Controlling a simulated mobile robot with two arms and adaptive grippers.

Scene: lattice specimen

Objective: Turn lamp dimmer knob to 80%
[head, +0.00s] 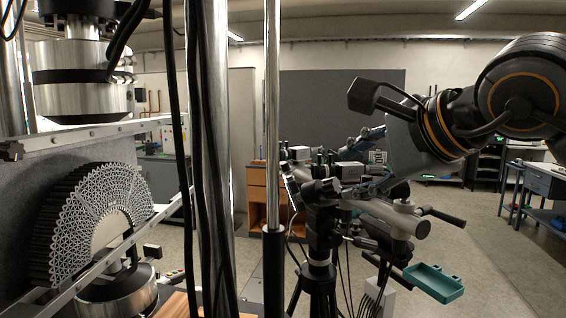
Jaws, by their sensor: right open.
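My right gripper (347,172) comes in from the right and is open. Its two fingers reach left and down toward a tripod-mounted rig (318,230) with small camera-like boxes (300,153). One finger is above and one below part of the rig; I cannot tell whether they touch it. The lamp dimmer knob cannot be made out clearly; it may be small or hidden among the rig's parts behind the fingers. My left gripper is not in view.
A testing machine with a steel column (215,150) and a fan-shaped lattice specimen (75,230) stands at left. A teal tray (433,282) sticks out below the rig. Cables hang under the rig. A blue workbench (540,182) stands far right, with open floor before it.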

